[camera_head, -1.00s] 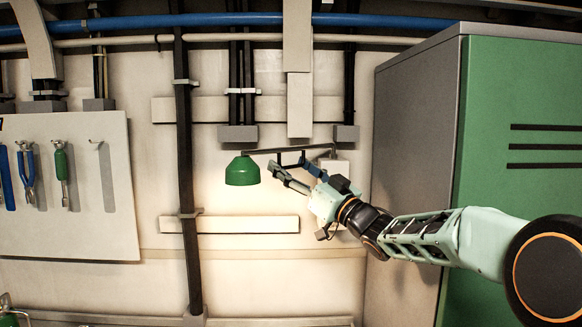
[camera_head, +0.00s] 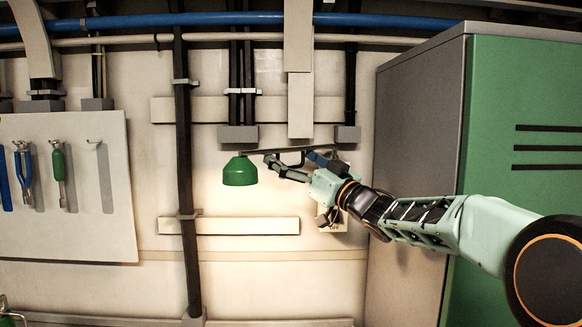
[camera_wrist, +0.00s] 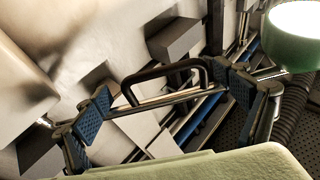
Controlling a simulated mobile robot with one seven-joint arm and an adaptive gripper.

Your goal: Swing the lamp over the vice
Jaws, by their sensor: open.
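The lamp has a green bell-shaped shade (camera_head: 240,172) hanging at the left end of a thin dark arm (camera_head: 285,150) near the back wall. In the wrist view the shade (camera_wrist: 292,38) is at the upper right, its opening glowing white. A black loop handle (camera_wrist: 165,72) on the lamp's bar lies across the space between my fingers. My gripper (camera_head: 290,162) is just below the lamp arm, right of the shade. In the wrist view my gripper (camera_wrist: 167,100) is open, its blue pads wide apart on either side of the handle. I cannot tell whether they touch it. No vice can be made out.
A tall green and grey cabinet (camera_head: 418,150) stands at the right, behind my arm. A white tool board (camera_head: 75,225) with hanging tools is at the left. Dark vertical conduits (camera_head: 186,150) run down the wall.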

